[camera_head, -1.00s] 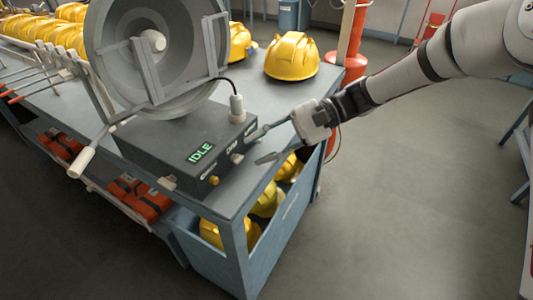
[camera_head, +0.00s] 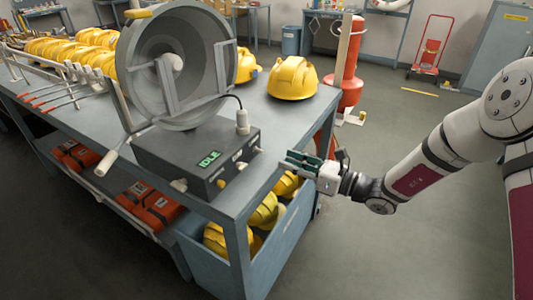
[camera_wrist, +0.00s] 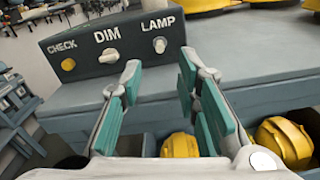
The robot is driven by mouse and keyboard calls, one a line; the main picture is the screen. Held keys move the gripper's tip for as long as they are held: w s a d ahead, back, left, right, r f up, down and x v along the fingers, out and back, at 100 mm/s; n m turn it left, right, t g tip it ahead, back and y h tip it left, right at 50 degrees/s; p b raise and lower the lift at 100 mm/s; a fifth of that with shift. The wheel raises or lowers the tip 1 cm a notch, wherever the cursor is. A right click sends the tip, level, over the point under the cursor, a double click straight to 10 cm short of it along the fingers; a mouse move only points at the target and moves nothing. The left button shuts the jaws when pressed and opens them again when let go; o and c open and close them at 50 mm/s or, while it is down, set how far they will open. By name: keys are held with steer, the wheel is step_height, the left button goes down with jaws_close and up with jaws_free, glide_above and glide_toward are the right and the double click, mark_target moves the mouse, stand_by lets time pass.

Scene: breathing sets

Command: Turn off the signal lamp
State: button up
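The signal lamp (camera_head: 140,62) is a large grey round dish on a dark control box (camera_head: 172,143). Its dish shows no glow in the head view, and a small green display (camera_head: 208,159) on the box reads IDLE. In the wrist view the box front has a yellow CHECK button (camera_wrist: 68,64), a pale DIM knob (camera_wrist: 110,56) and a small pale LAMP control (camera_wrist: 160,45). My gripper (camera_head: 288,162) is to the right of the box, apart from it. In the wrist view my gripper (camera_wrist: 160,70) is open and empty, with the LAMP control ahead between its teal-padded fingers.
The box stands near the front edge of a grey workbench (camera_head: 271,125). A yellow helmet (camera_head: 293,78) sits behind on the bench. A blue bin (camera_head: 275,235) with yellow helmets is below. The floor to the right is mostly clear.

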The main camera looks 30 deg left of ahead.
mark_target(258, 150)
steer(key=a, duration=0.8)
steer(key=shift+w, duration=0.35)
jaws_close()
